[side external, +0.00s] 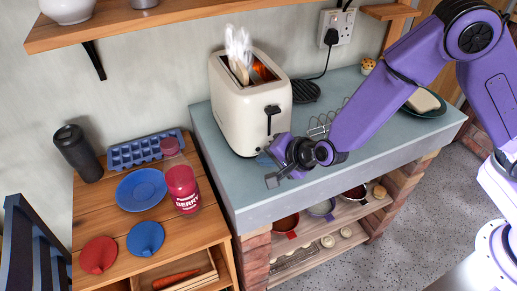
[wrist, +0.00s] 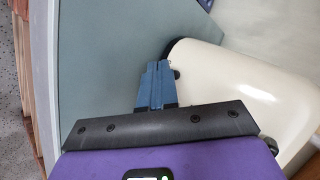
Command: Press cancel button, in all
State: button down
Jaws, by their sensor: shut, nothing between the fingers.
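A cream toaster (side external: 240,110) stands on the blue-grey counter. A black lever (side external: 272,118) is on its end face, orange glow shows in a slot, and a slice of bread with white wisps like steam or smoke above it stands in the other. My gripper (side external: 263,160) is low beside the toaster's base, its blue fingers partly hidden by my wrist. In the wrist view the fingers (wrist: 156,72) are together and empty, close beside the toaster (wrist: 225,75). A small dark knob (wrist: 177,74) shows by the fingertips; contact cannot be told. I cannot make out a cancel button.
A wall socket (side external: 337,27) with a plugged cord is behind the counter (side external: 340,165). A plate (side external: 427,106) with a pale block lies at the right. A lower wooden table (side external: 110,205) at the left holds a berry jar (side external: 183,188) and dishes. A shelf (side external: 150,28) hangs above.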

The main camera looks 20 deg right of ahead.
jog(key=shift+s, duration=0.15)
jog(key=shift+s, duration=2.45)
jog(key=shift+s+r, duration=0.1)
jog(key=s+d+r+n+g+y, duration=0.1)
jog(key=s+d+r+n+g, duration=0.25)
jog(key=s+n, duration=0.3)
jog(key=s+d+r+n+g+y, duration=0.1)
jog(key=s+d+r+n+g, duration=0.1)
jog(key=s+r+n+g, duration=0.35)
jog(key=s+d+r+n+h, duration=0.1)
jog(key=s+d+n, duration=0.4)
jog(key=d, duration=0.5)
jog(key=s+d+r+n+h, duration=0.2)
jog(key=s+d+n+h, duration=0.2)
jog(key=d, duration=0.6)
jog(key=s+n, duration=0.1)
jog(key=n, duration=0.1)
jog(key=shift+s+n, duration=0.3)
jog(key=shift+s, duration=0.1)
